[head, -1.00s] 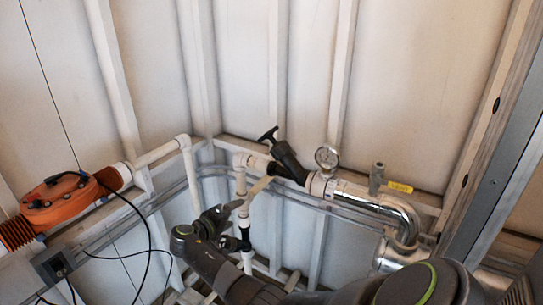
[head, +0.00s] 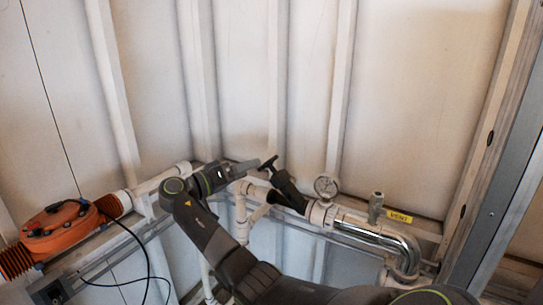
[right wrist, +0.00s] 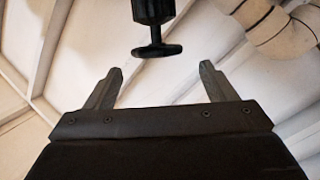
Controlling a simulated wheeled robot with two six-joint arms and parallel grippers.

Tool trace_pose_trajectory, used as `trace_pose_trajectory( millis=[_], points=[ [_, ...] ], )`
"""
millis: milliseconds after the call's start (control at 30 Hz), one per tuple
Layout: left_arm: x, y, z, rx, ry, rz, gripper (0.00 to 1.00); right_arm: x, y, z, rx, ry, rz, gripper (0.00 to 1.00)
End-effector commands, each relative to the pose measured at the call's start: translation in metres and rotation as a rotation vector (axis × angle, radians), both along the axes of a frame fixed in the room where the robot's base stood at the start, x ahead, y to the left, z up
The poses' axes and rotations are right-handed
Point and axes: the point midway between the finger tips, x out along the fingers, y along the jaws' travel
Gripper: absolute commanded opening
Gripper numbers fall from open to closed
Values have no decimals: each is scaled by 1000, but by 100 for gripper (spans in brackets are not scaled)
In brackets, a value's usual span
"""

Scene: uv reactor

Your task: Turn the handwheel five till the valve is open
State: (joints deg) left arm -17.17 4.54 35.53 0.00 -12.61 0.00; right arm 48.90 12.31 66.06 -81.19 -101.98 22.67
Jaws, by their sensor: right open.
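The handwheel (head: 270,163) is a black T-shaped handle at the top of a dark, tilted valve body (head: 289,191). In the right wrist view the handwheel (right wrist: 157,50) lies just beyond my fingertips, centred across the gap, with its bar crosswise. My right gripper (head: 252,167) comes at it from the left in the head view. In the right wrist view the fingers of my right gripper (right wrist: 160,82) are spread apart and empty. I cannot tell whether a fingertip touches the handle. My left gripper is not in view.
A pressure gauge (head: 326,186) and a chrome pipe (head: 380,233) stand right of the valve. A yellow VENT tag (head: 399,217) hangs farther right. White pipe (head: 240,210) runs left and below. An orange unit (head: 62,228) sits far left. The ribbed wall is close behind.

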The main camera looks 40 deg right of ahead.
Motion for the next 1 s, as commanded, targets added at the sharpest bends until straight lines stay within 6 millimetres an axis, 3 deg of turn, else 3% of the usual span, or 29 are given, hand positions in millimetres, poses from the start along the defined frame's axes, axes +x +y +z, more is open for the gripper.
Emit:
trace_pose_trajectory(
  millis=[200, 400, 600, 867, 1000],
  points=[
    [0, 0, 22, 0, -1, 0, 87, -6, -49, 4, -2, 3, -3, 78],
    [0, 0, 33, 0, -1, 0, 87, -8, -80, 2, -1, 3, -1, 78],
    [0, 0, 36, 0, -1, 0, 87, -9, -93, 0, 0, 1, 0, 78],
    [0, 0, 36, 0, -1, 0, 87, -9, -94, -1, 1, 1, 1, 78],
    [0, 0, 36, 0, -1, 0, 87, -9, -94, -1, 0, 1, 1, 62]
  ],
)
